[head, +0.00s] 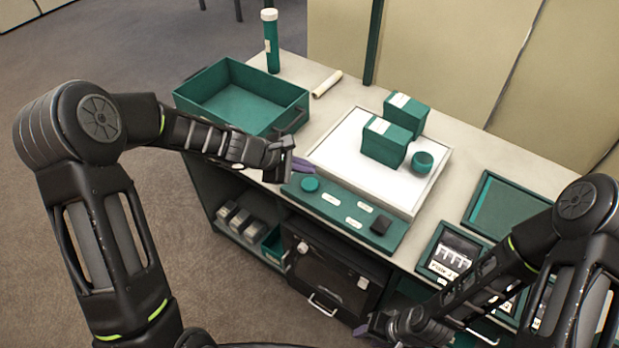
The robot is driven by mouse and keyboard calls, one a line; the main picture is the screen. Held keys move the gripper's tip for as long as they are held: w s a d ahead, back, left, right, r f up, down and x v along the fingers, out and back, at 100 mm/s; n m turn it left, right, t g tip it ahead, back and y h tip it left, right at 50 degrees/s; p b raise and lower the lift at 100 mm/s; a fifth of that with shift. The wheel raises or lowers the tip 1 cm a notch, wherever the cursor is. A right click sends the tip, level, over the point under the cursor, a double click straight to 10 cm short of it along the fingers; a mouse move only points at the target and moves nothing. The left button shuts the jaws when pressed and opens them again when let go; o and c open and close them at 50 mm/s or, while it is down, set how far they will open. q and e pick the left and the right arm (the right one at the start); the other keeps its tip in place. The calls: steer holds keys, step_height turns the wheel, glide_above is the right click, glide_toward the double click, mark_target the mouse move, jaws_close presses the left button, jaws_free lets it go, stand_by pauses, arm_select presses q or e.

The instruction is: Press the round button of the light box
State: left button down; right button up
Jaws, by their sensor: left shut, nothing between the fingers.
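The light box (328,152) is a white panel on the counter. A green control strip (343,212) runs along its front edge. The round teal button (310,184) is at the strip's left end, and its top is in plain view. My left gripper (302,165) is shut and empty, with its purple fingertips just behind the button in the picture. Whether they touch anything there I cannot tell. My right gripper (366,329) is low at the bottom of the view, in front of the counter, well away from the button. Its fingers are mostly hidden.
Two green boxes (384,146) (407,115) and a small round teal container (422,162) stand on the light box. A dark block (381,225) sits on the strip.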

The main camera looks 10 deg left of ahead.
arm_select(q)
steer(key=shift+r+p, duration=0.7)
steer(key=shift+r, duration=0.55)
